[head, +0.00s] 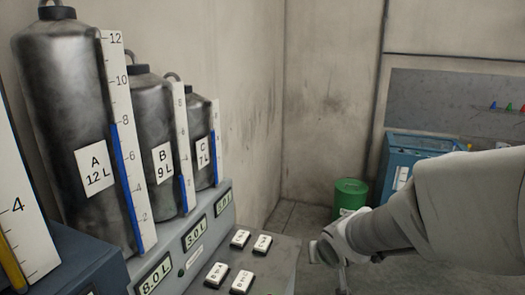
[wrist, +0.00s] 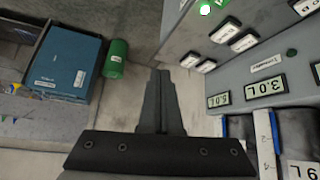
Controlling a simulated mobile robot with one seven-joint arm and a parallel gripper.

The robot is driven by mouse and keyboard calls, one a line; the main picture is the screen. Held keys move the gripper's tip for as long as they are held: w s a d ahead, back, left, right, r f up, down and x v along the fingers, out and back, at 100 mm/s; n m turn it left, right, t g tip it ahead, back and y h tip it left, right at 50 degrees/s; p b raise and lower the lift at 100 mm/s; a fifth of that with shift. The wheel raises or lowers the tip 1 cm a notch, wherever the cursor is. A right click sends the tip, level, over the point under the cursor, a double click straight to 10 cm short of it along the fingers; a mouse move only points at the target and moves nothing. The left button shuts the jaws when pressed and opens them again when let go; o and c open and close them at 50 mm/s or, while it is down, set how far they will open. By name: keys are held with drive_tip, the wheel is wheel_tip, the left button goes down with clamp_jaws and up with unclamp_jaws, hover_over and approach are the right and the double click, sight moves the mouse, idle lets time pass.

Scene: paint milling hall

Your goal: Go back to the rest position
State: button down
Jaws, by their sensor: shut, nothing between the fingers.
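My gripper (head: 343,278) hangs at the end of my arm, right of the button panel in the head view, partly cut off by the lower edge. In the wrist view my gripper (wrist: 160,74) has its dark fingers together with nothing between them. The button panel (head: 258,262) carries several white keys. Three dark tanks stand behind it: tank A (head: 68,105), tank B (head: 150,110) and tank C (head: 200,115). Their displays read 8.0 L (head: 154,274), 3.0 L (head: 195,234) and, in the wrist view, 5.0 L (wrist: 218,100).
A green drum (head: 349,194) and a blue bin (head: 425,150) stand on the floor by the back wall. A grey board (head: 440,98) with small coloured marks is above the bin. Bare floor (head: 300,215) lies between panel and drum.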

drive_tip(key=s+r+g, duration=0.1)
drive_tip(key=s+r, duration=0.4)
drive_tip(key=s, duration=0.5)
drive_tip(key=s+r+g, duration=0.1)
drive_tip(key=s+r, duration=0.3)
drive_tip(key=s, duration=0.6)
drive_tip(key=shift+s+d+r, duration=0.3)
drive_tip(key=shift+d+r, duration=0.05)
